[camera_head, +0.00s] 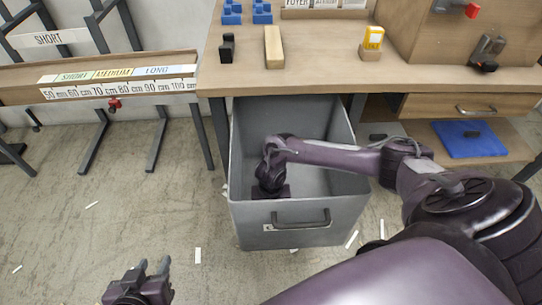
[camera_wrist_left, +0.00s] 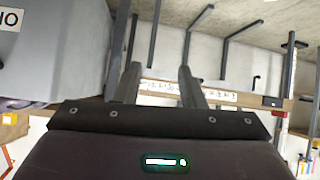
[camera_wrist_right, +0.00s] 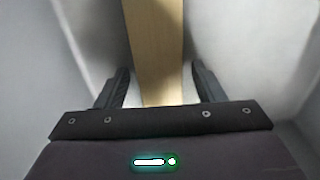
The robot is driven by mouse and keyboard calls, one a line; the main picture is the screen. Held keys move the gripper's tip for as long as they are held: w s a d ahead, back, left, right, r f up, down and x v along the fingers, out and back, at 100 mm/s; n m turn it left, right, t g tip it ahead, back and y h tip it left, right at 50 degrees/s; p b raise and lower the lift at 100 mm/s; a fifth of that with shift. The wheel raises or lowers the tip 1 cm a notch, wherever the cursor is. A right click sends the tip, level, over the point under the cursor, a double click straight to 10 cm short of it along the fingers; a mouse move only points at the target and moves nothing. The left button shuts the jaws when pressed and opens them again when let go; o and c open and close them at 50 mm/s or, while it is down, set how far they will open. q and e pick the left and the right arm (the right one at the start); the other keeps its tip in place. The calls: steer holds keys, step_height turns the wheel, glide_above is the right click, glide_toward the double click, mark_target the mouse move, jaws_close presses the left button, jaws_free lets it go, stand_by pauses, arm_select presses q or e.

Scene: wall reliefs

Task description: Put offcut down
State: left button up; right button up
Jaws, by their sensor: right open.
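The offcut (camera_wrist_right: 158,40), a pale wooden strip, shows in the right wrist view between the spread fingers of my right gripper (camera_wrist_right: 161,85), with a gap visible on the right side. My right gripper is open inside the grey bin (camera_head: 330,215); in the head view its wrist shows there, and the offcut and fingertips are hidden. The bin's inner walls surround it in the right wrist view. My left gripper (camera_head: 153,265) is open and empty over the floor, left of the bin's front.
The workbench (camera_head: 330,80) behind the bin holds a wooden block (camera_head: 274,47), blue blocks (camera_head: 262,13) and a yellow-labelled item (camera_head: 372,42). A measuring rack (camera_head: 120,82) stands at left. White scraps lie on the otherwise clear floor.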

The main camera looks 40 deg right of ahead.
step_height(320, 180, up, 4)
steer(key=shift+p, duration=0.8)
arm_select(q)
steer(key=s+a+f+g+y+p, duration=0.2)
steer(key=s+a+f+g+y, duration=0.1)
steer(key=s+a+f+g, duration=0.2)
steer(key=shift+s+a+f+g+p, duration=0.3)
steer(key=shift+s+g, duration=0.3)
steer(key=shift+s, duration=0.65)
arm_select(e)
step_height(320, 180, up, 8)
arm_select(q)
steer(key=shift+r, duration=0.1)
arm_select(e)
steer(key=shift+r, duration=0.1)
